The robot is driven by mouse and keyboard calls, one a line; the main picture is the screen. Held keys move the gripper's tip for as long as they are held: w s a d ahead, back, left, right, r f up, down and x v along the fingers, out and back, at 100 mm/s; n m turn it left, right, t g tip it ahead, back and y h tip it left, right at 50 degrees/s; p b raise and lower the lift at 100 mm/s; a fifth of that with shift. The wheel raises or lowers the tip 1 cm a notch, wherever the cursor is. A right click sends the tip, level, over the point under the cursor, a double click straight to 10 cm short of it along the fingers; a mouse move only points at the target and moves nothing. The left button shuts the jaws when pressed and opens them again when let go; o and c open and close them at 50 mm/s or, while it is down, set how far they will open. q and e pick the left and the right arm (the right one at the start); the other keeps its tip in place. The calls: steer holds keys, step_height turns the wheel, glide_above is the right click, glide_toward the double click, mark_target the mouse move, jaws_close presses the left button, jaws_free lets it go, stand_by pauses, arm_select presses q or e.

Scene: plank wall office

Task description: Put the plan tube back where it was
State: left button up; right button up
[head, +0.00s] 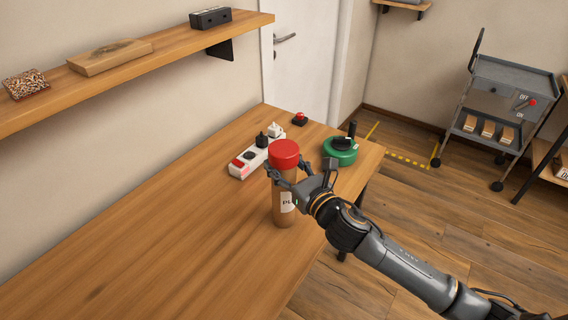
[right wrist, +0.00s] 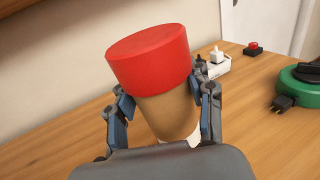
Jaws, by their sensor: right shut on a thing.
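The plan tube (head: 285,190) is a brown cardboard cylinder with a red cap and a white label, partly hidden by my gripper. It stands about upright at the right part of the wooden table (head: 180,230); I cannot tell whether its base touches the top. My right gripper (head: 288,177) is shut on the tube just below the cap. In the right wrist view the tube (right wrist: 165,115) sits between both fingers, cap uppermost. My left gripper is not in view.
A white power strip (head: 240,170) with plugs lies behind the tube. A green cable reel (head: 340,154) and a red button (head: 300,118) are near the far right edge. A wall shelf (head: 170,48) holds several items. The table's left and front are clear.

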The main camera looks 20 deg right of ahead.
steer(key=o, duration=1.6)
steer(key=shift+r, duration=0.2)
steer(key=shift+b+v, duration=1.15)
steer(key=shift+v, duration=4.85)
